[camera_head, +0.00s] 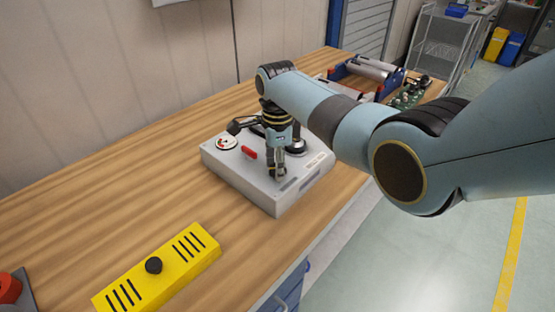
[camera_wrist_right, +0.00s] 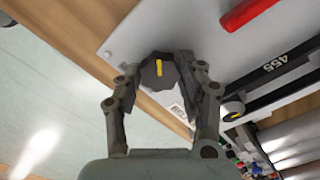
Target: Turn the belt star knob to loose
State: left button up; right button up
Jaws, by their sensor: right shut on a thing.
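The belt star knob (camera_wrist_right: 158,72) is dark with a yellow pointer mark and sits between the two fingers of my right gripper (camera_wrist_right: 160,80) in the right wrist view. The fingers are shut on it from both sides. In the head view my right gripper (camera_head: 277,172) points down onto the front part of a light grey box (camera_head: 250,193), and its fingers hide the knob there. A small printed label (camera_wrist_right: 178,110) lies beside the knob, partly behind a finger. My left gripper is not in view.
The box carries a round dial (camera_head: 227,143), a red lever (camera_head: 249,153) and a slotted scale (camera_wrist_right: 282,64). A yellow panel with a black knob (camera_head: 154,265) lies nearer on the wooden bench. Rollers (camera_head: 372,70) and green parts stand behind. Bare bench lies left.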

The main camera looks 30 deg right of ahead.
jog(key=n, duration=0.1)
jog(key=n+p, duration=0.1)
jog(key=n, duration=0.1)
jog(key=shift+w+r, duration=0.1)
jog(key=shift+r, duration=0.1)
jog(key=n+p, duration=0.1)
jog(key=n, duration=0.1)
jog(key=shift+n, duration=0.3)
jog(key=n, duration=0.4)
jog(key=shift+f+n+p, duration=0.1)
jog(key=shift+n+p, duration=0.2)
jog(key=n, duration=0.3)
jog(key=shift+n, duration=0.3)
jog(key=n, duration=0.4)
jog(key=shift+n, duration=0.3)
jog(key=n, duration=0.3)
jog(key=shift+a+n, duration=0.1)
jog(key=shift+n, duration=2)
jog(key=o, duration=1.2)
